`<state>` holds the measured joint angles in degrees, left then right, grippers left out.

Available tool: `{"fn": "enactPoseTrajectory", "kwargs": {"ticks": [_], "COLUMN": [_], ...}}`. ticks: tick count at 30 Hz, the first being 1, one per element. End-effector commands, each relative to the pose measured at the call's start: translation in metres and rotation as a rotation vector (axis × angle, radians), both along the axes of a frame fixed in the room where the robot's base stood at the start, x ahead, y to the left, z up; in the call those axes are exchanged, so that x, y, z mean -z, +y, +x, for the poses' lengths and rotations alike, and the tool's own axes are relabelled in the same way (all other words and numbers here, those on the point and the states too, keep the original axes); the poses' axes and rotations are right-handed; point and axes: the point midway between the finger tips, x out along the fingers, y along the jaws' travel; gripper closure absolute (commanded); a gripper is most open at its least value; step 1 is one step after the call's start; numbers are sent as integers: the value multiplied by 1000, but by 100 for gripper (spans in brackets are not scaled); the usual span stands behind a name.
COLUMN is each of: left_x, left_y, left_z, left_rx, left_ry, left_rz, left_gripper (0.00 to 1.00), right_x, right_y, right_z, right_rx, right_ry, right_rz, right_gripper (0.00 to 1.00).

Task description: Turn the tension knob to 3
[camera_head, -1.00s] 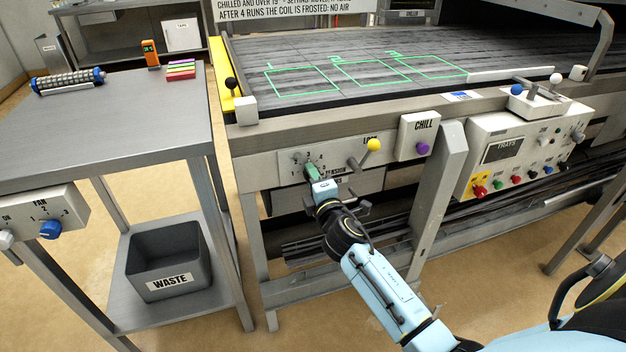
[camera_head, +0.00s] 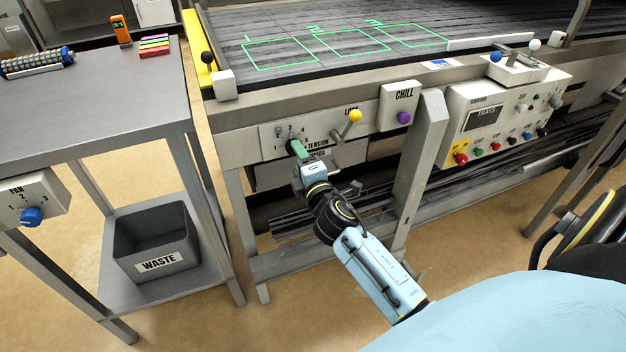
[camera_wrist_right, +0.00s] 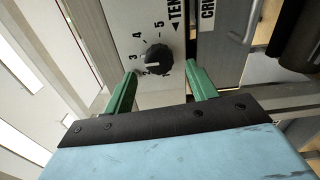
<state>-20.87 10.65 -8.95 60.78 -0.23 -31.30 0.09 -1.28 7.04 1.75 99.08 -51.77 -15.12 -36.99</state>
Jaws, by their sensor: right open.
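The tension knob (camera_wrist_right: 157,58) is a small dark round knob on a pale panel with printed numbers around it. In the right wrist view its white mark points down-left, close to the 2. My right gripper (camera_wrist_right: 160,84) is open, with its green fingers on either side and slightly short of the knob, apart from it. In the head view my right gripper (camera_head: 298,148) is at the tension panel (camera_head: 270,136), and its green fingers largely hide the knob. My left gripper is not in view.
A lever with a yellow ball (camera_head: 355,116) stands out right of the tension panel. Further right are the CHILL box (camera_head: 399,98) with a purple knob and a control box (camera_head: 475,110). A steel leg (camera_head: 415,165) stands below. A side table (camera_head: 110,95) is at left.

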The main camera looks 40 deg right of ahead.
Motion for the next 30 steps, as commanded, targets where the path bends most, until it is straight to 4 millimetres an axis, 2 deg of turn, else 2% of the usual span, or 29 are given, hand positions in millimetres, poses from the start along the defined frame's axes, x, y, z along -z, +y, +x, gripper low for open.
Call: {"fn": "enactPoseTrajectory", "kwargs": {"ticks": [1, 6, 12, 19, 30], "left_x": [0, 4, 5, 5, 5], "left_y": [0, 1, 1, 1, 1], "left_z": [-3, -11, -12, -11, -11], "left_rx": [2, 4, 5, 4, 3], "left_ry": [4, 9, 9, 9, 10], "left_rz": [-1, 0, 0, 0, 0], "left_gripper": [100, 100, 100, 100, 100], "right_x": [1, 1, 1, 0, 0], "right_y": [4, 12, 20, 24, 24], "right_z": [-13, -49, -82, -98, -98], "right_rx": [-1, 0, 0, 0, 0], "right_ry": [4, 3, 3, 1, 1], "right_rz": [2, 3, 3, 1, 0], "right_gripper": [43, 43, 43, 43, 43]}}
